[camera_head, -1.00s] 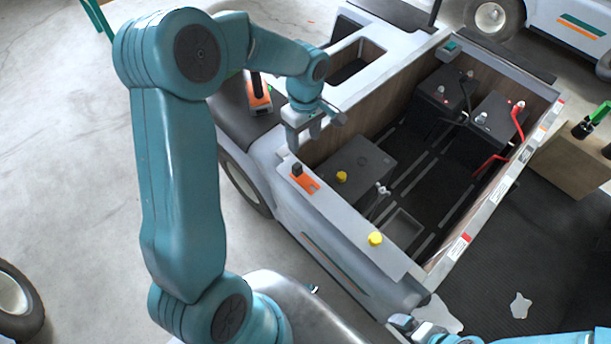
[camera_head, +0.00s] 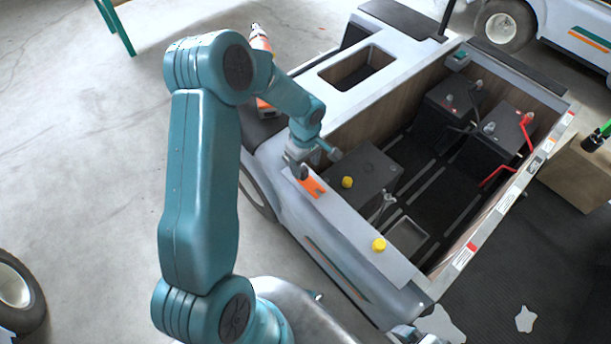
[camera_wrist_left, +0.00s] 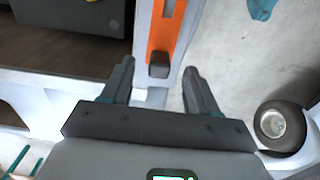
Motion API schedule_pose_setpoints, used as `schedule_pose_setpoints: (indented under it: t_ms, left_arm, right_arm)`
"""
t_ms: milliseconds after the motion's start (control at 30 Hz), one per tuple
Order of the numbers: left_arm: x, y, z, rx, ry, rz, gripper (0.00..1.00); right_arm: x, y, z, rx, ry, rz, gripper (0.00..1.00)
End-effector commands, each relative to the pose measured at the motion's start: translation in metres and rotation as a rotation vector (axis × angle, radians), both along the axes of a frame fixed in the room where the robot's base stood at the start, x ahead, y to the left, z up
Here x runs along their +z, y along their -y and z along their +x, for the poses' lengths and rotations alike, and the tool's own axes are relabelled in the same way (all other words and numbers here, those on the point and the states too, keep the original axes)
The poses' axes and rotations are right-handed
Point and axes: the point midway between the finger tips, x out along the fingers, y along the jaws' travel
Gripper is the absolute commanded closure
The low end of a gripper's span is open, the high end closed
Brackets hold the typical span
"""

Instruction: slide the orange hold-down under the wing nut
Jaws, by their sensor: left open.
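The orange hold-down (camera_head: 314,188) lies on the pale ledge of the cart, partly hidden by my left gripper (camera_head: 301,168). In the left wrist view the hold-down (camera_wrist_left: 164,30) shows as an orange strip with a slot and a dark knob (camera_wrist_left: 159,65). My left gripper (camera_wrist_left: 160,72) is open there, with one finger on each side of the knob; I cannot tell whether it touches. A small silver wing-like piece, seemingly the wing nut (camera_head: 388,197), stands in the bay beside the near dark battery (camera_head: 362,172). Only part of my right gripper (camera_head: 405,333) shows at the bottom edge.
A yellow cap (camera_head: 347,182) sits on the near battery and another yellow cap (camera_head: 379,244) on the ledge (camera_head: 350,228). An empty tray (camera_head: 408,236) lies on the bay floor. Two dark batteries with cables stand at the far end. The bay walls rise around them.

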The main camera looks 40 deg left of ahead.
Motion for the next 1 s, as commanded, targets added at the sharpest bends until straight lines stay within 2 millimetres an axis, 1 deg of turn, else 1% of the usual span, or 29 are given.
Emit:
schedule_pose_setpoints:
  t_ms: [33,100,200,300,467,500,567,600,667,1000]
  left_arm:
    - [-0.01,0.001,-0.002,-0.001,-0.005,-0.003,0.4]
    - [-0.021,0.002,-0.002,-0.001,-0.005,-0.003,0.4]
    - [-0.033,0.002,-0.002,0.0,-0.003,-0.002,0.4]
    - [-0.037,0.002,-0.001,0.0,-0.001,-0.001,0.4]
    - [-0.037,0.002,-0.001,0.0,-0.001,0.0,0.4]
    - [-0.036,0.002,-0.001,0.0,-0.001,0.0,0.47]
    - [-0.036,0.002,-0.001,0.0,-0.001,0.0,0.66]
    - [-0.036,0.002,-0.001,0.0,-0.001,0.0,0.8]
    - [-0.036,0.002,-0.001,0.0,-0.001,0.0,0.99]
    - [-0.033,0.002,-0.001,0.0,0.0,0.0,1.0]
  right_arm:
    - [0.002,0.0,0.0,0.0,0.0,0.0,0.0]
    - [0.002,0.0,0.0,0.0,0.0,0.0,0.0]
    - [0.002,0.0,0.0,0.0,0.0,0.0,0.0]
    - [0.002,0.0,0.0,0.0,0.0,0.0,0.0]
    - [0.002,0.0,0.0,0.0,0.0,0.0,0.0]
    - [0.002,0.0,0.0,0.0,0.0,0.0,0.0]
    - [0.002,0.0,0.0,0.0,0.0,0.0,0.0]
    - [0.002,0.0,0.0,0.0,0.0,0.0,0.0]
    - [0.002,0.0,0.0,0.0,0.0,0.0,0.0]
    - [0.002,0.0,0.0,0.0,0.0,0.0,0.0]
